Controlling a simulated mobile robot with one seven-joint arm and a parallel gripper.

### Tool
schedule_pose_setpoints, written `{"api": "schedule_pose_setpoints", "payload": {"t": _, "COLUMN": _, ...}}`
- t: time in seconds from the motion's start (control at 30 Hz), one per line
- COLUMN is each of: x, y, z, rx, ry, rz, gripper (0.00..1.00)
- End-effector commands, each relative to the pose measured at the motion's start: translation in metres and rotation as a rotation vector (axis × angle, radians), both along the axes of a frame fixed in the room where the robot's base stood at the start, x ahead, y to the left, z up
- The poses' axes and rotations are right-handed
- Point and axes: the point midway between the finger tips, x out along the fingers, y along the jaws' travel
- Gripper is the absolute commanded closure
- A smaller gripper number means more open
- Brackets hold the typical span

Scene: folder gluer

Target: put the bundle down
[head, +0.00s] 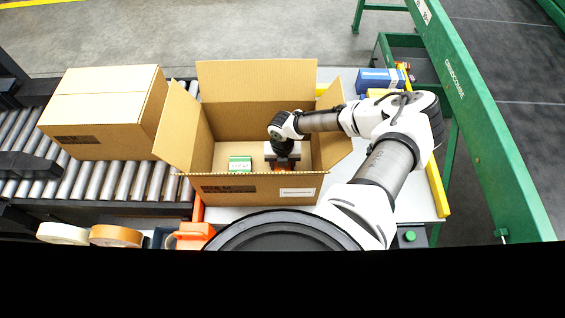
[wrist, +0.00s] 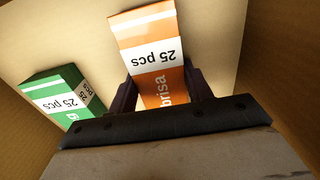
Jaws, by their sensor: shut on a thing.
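In the wrist view an orange bundle (wrist: 150,40) with a white band reading "25 pcs" sits between the fingers of my gripper (wrist: 158,88). My gripper is shut on it. In the head view my gripper (head: 282,162) reaches down inside an open cardboard box (head: 245,190), in its right half, and mostly hides the orange bundle. A green bundle (head: 240,164) with a white band lies in the box to the left; it also shows in the wrist view (wrist: 62,97), apart from the orange one. I cannot tell whether the orange bundle touches the box floor.
A closed carton (head: 100,115) stands on the roller conveyor (head: 130,180) at left. Tape rolls (head: 115,236) and an orange tape dispenser (head: 195,234) lie at the front. Blue bundles (head: 380,80) lie behind my arm. A green machine beam (head: 480,110) runs along the right. The box flaps stand open.

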Motion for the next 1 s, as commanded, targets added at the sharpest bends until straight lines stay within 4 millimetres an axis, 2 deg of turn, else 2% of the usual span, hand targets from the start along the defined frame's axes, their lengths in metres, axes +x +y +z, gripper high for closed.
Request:
{"api": "schedule_pose_setpoints", "payload": {"t": 0.03, "x": 0.000, "y": 0.000, "z": -0.003, "rx": 0.001, "ry": 0.000, "rz": -0.001, "gripper": 0.76}}
{"api": "schedule_pose_setpoints", "payload": {"t": 0.07, "x": 0.000, "y": 0.000, "z": -0.002, "rx": 0.000, "ry": 0.000, "rz": 0.000, "gripper": 0.46}}
{"api": "schedule_pose_setpoints", "payload": {"t": 0.2, "x": 0.000, "y": 0.000, "z": -0.001, "rx": 0.000, "ry": 0.000, "rz": 0.000, "gripper": 0.29}}
{"api": "schedule_pose_setpoints", "payload": {"t": 0.47, "x": 0.000, "y": 0.000, "z": -0.001, "rx": 0.000, "ry": 0.000, "rz": 0.000, "gripper": 0.29}}
{"api": "schedule_pose_setpoints", "payload": {"t": 0.6, "x": 0.000, "y": 0.000, "z": 0.007, "rx": 0.001, "ry": -0.001, "rz": -0.002, "gripper": 0.29}}
{"api": "schedule_pose_setpoints", "payload": {"t": 0.77, "x": 0.001, "y": -0.001, "z": 0.034, "rx": 0.001, "ry": -0.003, "rz": -0.001, "gripper": 0.29}}
{"api": "schedule_pose_setpoints", "payload": {"t": 1.0, "x": 0.000, "y": -0.001, "z": 0.087, "rx": 0.001, "ry": -0.002, "rz": -0.001, "gripper": 0.29}}
